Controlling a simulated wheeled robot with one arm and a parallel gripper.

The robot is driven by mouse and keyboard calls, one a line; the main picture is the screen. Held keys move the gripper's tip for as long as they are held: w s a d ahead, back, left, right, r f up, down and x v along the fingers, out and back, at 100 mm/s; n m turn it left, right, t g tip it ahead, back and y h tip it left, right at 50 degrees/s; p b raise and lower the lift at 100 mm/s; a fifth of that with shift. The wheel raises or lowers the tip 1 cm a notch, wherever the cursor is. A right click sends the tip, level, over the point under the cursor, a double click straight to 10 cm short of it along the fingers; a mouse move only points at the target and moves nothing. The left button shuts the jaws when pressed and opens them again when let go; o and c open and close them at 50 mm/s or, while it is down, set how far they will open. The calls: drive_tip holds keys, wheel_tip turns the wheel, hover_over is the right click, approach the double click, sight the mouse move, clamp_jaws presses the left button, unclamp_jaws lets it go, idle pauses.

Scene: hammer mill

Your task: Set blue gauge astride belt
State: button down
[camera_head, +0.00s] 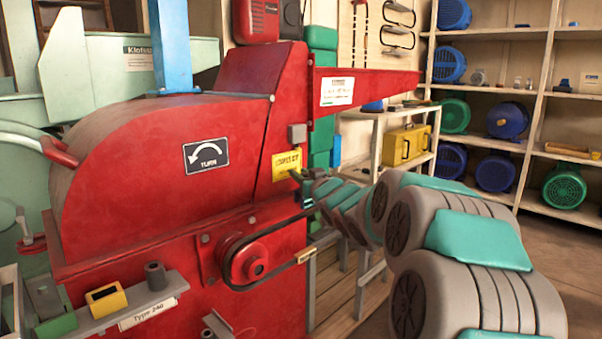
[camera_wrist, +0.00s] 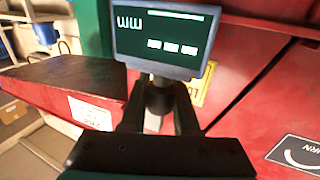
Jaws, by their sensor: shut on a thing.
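My gripper (camera_wrist: 160,112) is shut on the stem of a gauge (camera_wrist: 160,38). The gauge has a blue-grey frame and a dark display with "mm" and white marks, seen large in the wrist view. In the head view, the small dark gauge (camera_head: 307,198) is at the end of my arm, in front of the red mill's right side. The black belt (camera_head: 285,224) loops around a red pulley (camera_head: 245,262) on the mill's front. The gauge appears just above the belt's right upper end; I cannot tell whether they touch. The belt is not clear in the wrist view.
A brass-coloured piece (camera_head: 306,255) sits at the belt's lower run. A ledge at lower left holds a yellow block (camera_head: 106,299) and a dark cylinder (camera_head: 155,275). A yellow toolbox (camera_head: 407,145) stands on a side table, with motor shelves behind. Floor at the right is open.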

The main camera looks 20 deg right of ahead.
sight(309, 202)
drive_tip(key=shift+r+p, duration=0.1)
drive_tip(key=shift+p, duration=0.9)
idle(0.3)
drive_tip(key=shift+f, duration=0.25)
drive_tip(key=shift+f+b, duration=0.4)
drive_tip(key=shift+f, duration=0.2)
drive_tip(key=shift+p, duration=0.65)
idle(1.0)
drive_tip(key=shift+f+b, duration=1.25)
drive_tip(key=shift+f, duration=1)
idle(0.6)
drive_tip(key=c, duration=0.6)
unclamp_jaws()
drive_tip(key=shift+s, duration=0.15)
drive_tip(key=shift+y, duration=0.4)
drive_tip(key=shift+s, duration=3.8)
